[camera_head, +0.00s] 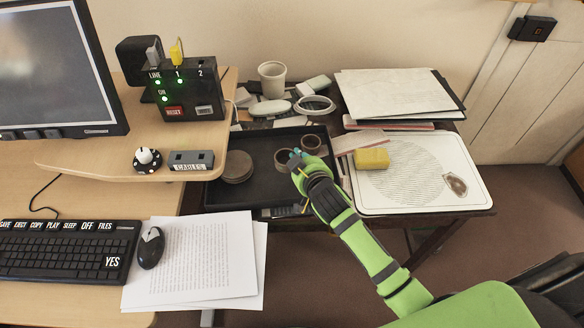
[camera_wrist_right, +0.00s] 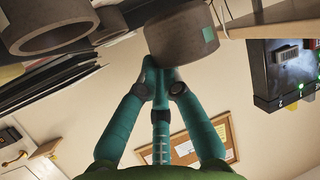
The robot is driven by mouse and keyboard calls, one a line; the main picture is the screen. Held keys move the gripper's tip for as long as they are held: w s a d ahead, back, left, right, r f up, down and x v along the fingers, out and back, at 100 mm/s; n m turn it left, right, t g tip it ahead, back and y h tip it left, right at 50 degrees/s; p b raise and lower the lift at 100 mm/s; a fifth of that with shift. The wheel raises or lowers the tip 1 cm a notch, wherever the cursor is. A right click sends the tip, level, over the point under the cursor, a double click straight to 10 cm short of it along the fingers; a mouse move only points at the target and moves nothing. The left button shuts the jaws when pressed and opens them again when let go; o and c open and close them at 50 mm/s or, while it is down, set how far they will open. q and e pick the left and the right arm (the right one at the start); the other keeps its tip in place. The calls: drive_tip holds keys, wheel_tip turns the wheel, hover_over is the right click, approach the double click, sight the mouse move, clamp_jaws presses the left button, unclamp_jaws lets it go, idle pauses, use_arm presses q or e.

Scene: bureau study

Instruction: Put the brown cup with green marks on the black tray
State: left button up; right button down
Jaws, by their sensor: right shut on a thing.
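The black tray (camera_head: 258,146) lies on the dark side table, to the right of the desk. My right gripper (camera_head: 295,157) reaches over the tray from the lower right. It is shut on a brown cup (camera_head: 281,161). In the right wrist view the held brown cup (camera_wrist_right: 178,38) shows a green mark on its side, between the teal fingertips (camera_wrist_right: 162,68). Whether the cup touches the tray floor is hard to tell. Another brown round cup (camera_head: 311,144) is just right of the gripper. My left gripper is not in view.
A flat brown round thing (camera_head: 238,167) is at the tray's left. A white cup (camera_head: 272,78) and clutter stand behind. The desk edge and black switch box (camera_head: 185,88) flank the left.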

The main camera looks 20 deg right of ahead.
sight(286, 161)
drive_tip(key=shift+w+a+f, duration=0.35)
drive_tip(key=shift+a+f, duration=0.1)
drive_tip(key=shift+a, duration=0.15)
drive_tip(key=shift+f+b, duration=0.3)
drive_tip(key=shift+f, duration=1.7)
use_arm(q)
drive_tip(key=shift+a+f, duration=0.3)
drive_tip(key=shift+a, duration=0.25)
use_arm(e)
drive_tip(key=shift+f, duration=0.1)
drive_tip(key=c, duration=1.4)
unclamp_jaws()
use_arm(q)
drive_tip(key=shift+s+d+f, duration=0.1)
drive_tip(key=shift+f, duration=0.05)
